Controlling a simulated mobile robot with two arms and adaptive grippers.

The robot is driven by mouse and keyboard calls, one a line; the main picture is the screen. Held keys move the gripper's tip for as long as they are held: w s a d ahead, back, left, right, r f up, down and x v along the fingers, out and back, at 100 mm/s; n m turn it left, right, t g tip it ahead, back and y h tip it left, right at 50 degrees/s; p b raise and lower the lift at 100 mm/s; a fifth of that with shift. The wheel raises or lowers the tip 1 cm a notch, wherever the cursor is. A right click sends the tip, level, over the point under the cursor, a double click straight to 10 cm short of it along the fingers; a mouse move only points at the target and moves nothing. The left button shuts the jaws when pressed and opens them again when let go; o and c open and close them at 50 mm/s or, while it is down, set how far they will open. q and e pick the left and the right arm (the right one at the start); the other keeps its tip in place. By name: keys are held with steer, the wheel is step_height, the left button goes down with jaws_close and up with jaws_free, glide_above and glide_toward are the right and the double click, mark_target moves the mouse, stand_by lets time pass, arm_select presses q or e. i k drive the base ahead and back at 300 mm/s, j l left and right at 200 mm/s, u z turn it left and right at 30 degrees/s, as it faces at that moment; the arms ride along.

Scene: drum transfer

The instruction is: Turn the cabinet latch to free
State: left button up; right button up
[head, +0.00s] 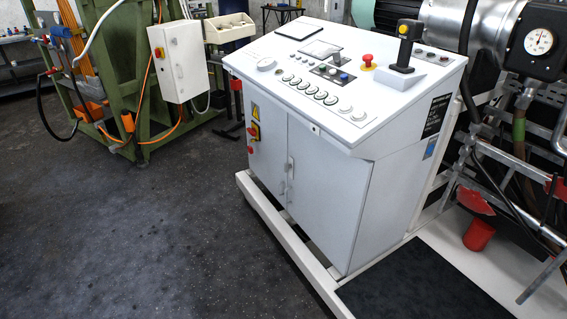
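A white control cabinet (322,200) with a sloped console top stands right of the middle in the head view. Its front has two doors. A small latch (290,167) sits near the seam between the doors, with another small fitting (283,188) just below it. The latch is too small to tell which way it is turned. Both doors look shut. Neither of my grippers shows in this view.
The console top (330,70) carries buttons, a red stop knob (367,60) and a black joystick (405,48). A white rail (290,245) runs low along the cabinet's front. The dark floor (130,230) at left is clear. A green frame (120,80) stands behind.

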mark_target(286, 165)
steer(key=i+j, duration=0.45)
steer(key=i+j+z, duration=0.15)
steer(key=i+j, duration=0.75)
steer(key=j, duration=0.15)
steer(key=i+j+z, duration=0.1)
steer(key=i+j, duration=0.75)
steer(key=j, duration=0.2)
steer(key=z, duration=0.05)
